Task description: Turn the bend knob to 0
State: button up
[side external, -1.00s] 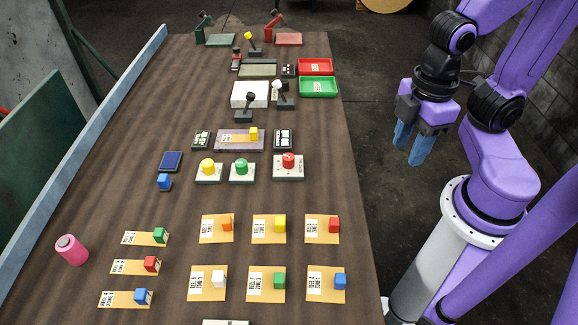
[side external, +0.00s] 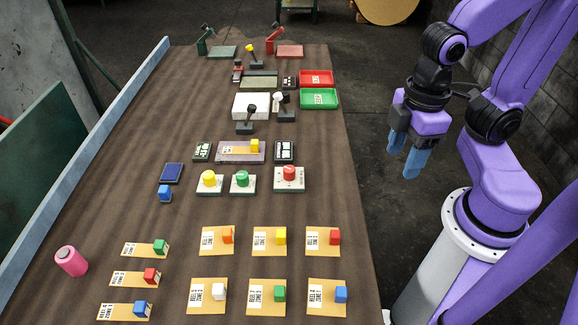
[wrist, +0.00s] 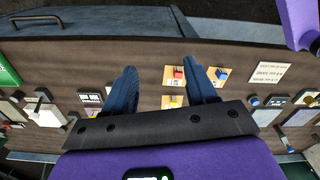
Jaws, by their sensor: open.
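Three round knobs stand in a row across the middle of the table in the side view: a yellow knob (side external: 209,178), a green knob (side external: 241,178) and a red knob (side external: 289,172), each on a pale plate. Their labels are too small to read, so I cannot tell which one is the bend knob. My gripper (side external: 403,163) hangs in the air right of the table, apart from all the knobs. Its two blue fingers are spread and empty. In the wrist view the gripper (wrist: 167,76) also shows open, with nothing between its fingers.
Several cards with small coloured cubes lie at the front, near a pink cylinder (side external: 71,261). Behind the knobs are small displays, a card holder (side external: 228,156), levers (side external: 247,119), a red tray (side external: 316,78) and a green tray (side external: 318,99). A blue rail (side external: 90,150) edges the left side.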

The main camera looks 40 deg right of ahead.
jog(key=w+a+r+m, duration=0.2)
jog(key=w+a+m, duration=0.3)
jog(key=w+m, duration=0.55)
jog(key=m, duration=1.1)
send_near(289, 169)
notch_tip(289, 169, down, 9)
jog(key=shift+w+a+f, duration=0.1)
jog(key=c, duration=1.1)
